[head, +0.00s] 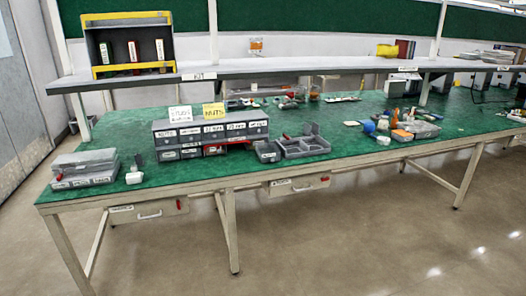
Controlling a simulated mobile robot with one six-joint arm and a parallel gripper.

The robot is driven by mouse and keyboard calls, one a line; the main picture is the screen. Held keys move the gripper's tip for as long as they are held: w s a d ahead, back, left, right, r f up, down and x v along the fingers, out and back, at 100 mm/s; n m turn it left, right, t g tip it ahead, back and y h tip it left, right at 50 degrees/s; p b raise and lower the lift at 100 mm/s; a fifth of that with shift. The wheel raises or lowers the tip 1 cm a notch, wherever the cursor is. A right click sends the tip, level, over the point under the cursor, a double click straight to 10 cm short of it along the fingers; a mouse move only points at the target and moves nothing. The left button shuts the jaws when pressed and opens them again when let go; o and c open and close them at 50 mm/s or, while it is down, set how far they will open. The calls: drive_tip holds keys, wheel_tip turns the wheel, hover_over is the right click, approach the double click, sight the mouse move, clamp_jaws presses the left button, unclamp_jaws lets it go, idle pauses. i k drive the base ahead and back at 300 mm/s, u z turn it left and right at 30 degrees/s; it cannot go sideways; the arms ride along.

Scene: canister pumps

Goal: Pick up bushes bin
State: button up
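No bin can be read as the bushes bin at this size. A small grey open bin (267,152) with a white front label stands on the green bench top, beside a grey divided tray (302,146). To its left is a grey drawer cabinet (211,137) with several labelled drawers in two rows. A flat grey case (84,168) with white labels lies at the bench's left end. The small labels are too blurred to read. My gripper is not in view.
The green bench (240,177) has a shelf (240,69) above its back. A yellow and black rack (131,46) stands on the shelf. A NUTS card (213,112) stands on the cabinet. Loose parts (402,126) clutter the bench's right. The floor (370,235) in front is clear.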

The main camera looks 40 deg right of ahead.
sight(268, 152)
drive_tip(key=z, duration=0.25)
drive_tip(key=i, duration=1.2)
